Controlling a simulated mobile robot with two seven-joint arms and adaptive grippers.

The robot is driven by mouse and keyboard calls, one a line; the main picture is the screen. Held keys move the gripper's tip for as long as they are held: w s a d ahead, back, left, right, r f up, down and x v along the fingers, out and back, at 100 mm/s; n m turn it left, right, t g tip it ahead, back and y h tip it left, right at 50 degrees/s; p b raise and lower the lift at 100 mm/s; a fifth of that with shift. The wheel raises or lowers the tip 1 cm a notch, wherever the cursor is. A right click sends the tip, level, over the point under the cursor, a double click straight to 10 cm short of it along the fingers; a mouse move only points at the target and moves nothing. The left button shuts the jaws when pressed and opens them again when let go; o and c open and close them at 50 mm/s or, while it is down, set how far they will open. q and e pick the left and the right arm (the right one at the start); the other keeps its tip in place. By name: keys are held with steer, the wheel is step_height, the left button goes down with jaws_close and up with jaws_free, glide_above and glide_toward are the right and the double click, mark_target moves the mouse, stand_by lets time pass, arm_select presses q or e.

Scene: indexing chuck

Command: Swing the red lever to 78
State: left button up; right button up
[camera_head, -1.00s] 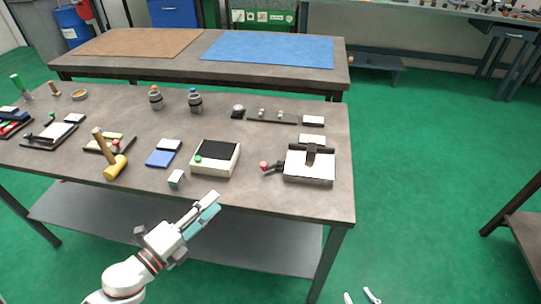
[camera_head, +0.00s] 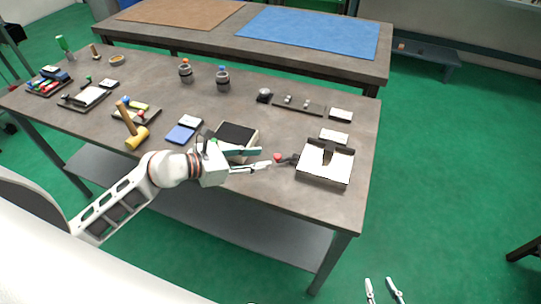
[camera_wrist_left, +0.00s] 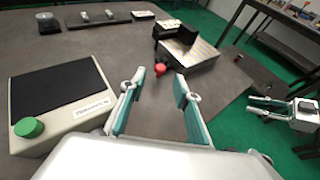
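The indexing chuck (camera_head: 318,173) is a pale box with a dark slotted top near the right end of the table. Its lever, a dark arm with a red ball knob (camera_head: 277,158), points left. In the left wrist view the red knob (camera_wrist_left: 160,68) lies just beyond and between my open fingertips. My left gripper (camera_head: 265,158) is open and empty, its fingertips close to the knob; contact cannot be told. The scale numbers are too small to read. My right gripper (camera_head: 384,287) is open and empty at the bottom, away from the table; the left wrist view also shows it (camera_wrist_left: 252,105).
A cream box with a black top (camera_wrist_left: 60,95) and green knob stands beside my left gripper. A mallet (camera_head: 135,138), blue pad (camera_head: 180,134) and dark canisters (camera_head: 222,80) lie further left and back. White cards (camera_head: 334,137) are behind the chuck.

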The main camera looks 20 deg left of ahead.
mark_target(275, 157)
arm_select(q)
steer(key=shift+x, duration=2.25)
steer(key=shift+c, duration=0.4)
jaws_close()
